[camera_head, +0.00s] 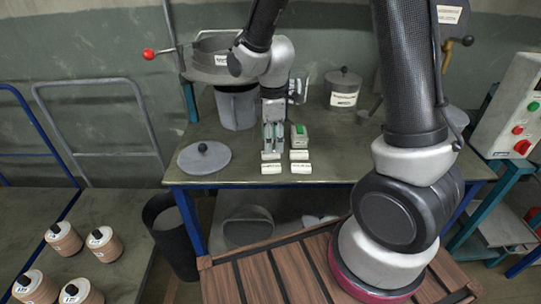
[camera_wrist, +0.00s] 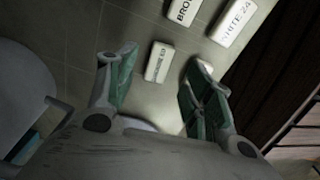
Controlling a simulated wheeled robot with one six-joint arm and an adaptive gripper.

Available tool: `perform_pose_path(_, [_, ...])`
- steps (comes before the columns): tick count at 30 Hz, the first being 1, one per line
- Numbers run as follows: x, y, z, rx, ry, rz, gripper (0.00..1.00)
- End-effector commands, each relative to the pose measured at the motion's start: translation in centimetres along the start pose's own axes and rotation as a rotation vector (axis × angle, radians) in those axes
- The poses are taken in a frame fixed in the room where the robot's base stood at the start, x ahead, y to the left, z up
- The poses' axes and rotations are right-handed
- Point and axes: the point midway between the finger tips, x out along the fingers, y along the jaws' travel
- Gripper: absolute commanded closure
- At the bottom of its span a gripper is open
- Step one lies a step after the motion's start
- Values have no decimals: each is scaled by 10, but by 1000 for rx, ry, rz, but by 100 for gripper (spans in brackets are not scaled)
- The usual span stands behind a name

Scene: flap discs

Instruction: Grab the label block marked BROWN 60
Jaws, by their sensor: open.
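In the wrist view, a white label block reading "BRO…" (camera_wrist: 184,11) lies at the top edge, its lettering cut off by the frame. It seems to be the back right block (camera_head: 299,155) of the group in the head view, where the print is too small to read. My gripper (camera_wrist: 162,62) is open, its green-padded fingers spread on either side of another white block (camera_wrist: 159,62) whose text ends in "ED". In the head view, my gripper (camera_head: 272,148) points down at the left blocks. The "BRO…" block is outside the fingers.
A "WHITE 24" block (camera_wrist: 234,22) lies beside the "BRO…" block. A front left block (camera_head: 271,168) is close to my gripper. A small green-topped box (camera_head: 299,136) stands behind the right blocks. A grey lidded disc (camera_head: 204,158) lies to the left on the table.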

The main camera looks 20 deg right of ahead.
Motion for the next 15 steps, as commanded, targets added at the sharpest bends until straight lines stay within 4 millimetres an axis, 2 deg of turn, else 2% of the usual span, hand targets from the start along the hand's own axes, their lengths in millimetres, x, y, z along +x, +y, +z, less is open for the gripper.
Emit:
perform_pose_path(6, [34,0,0,1,-2,-3,48])
perform_pose_path(9, [40,1,0,1,-2,-1,48])
perform_pose_path(15, [41,1,0,2,-1,0,48])
